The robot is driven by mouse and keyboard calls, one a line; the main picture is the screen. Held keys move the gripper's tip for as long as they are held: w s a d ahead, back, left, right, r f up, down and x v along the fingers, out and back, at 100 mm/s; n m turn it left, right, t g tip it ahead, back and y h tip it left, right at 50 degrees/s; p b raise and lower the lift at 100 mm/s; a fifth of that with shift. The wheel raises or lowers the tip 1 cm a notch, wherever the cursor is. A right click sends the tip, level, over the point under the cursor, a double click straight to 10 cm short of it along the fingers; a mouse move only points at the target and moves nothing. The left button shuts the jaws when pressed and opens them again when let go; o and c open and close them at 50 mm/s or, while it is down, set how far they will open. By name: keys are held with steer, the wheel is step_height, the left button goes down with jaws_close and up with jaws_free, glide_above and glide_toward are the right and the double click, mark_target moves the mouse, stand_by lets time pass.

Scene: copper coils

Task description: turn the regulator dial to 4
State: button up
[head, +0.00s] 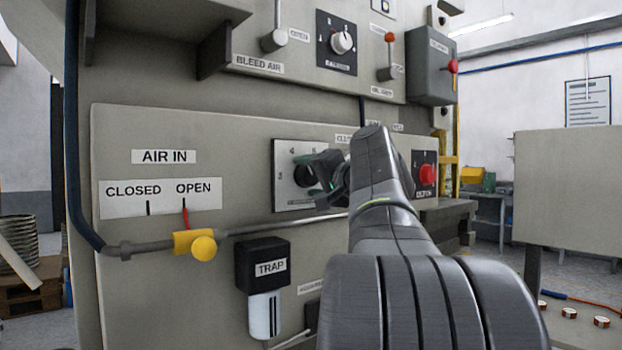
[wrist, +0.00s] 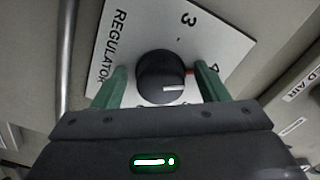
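The regulator dial is a round black knob (wrist: 158,78) on a white plate (wrist: 128,35) lettered REGULATOR, seen turned sideways in the wrist view. A white pointer line on the knob points right, with a small red mark just beyond its edge. A 3 shows at the top; another numeral at the right is partly hidden by a finger. In the head view the plate (head: 283,192) is at centre, its knob partly covered by my gripper (head: 318,172). In the wrist view my gripper (wrist: 160,84) has its green fingers apart on either side of the knob, with gaps showing.
A red button (head: 427,174) is to the right behind my arm. Another dial (head: 340,42) and levers sit above.

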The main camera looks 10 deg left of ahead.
stand_by(0.3)
steer(key=v, duration=1.3)
steer(key=shift+s+d, duration=0.25)
steer(key=shift+d, duration=0.05)
steer(key=shift+w+a, duration=0.1)
steer(key=x, duration=1.3)
steer(key=shift+w+a, duration=0.2)
steer(key=shift+s+d, duration=0.1)
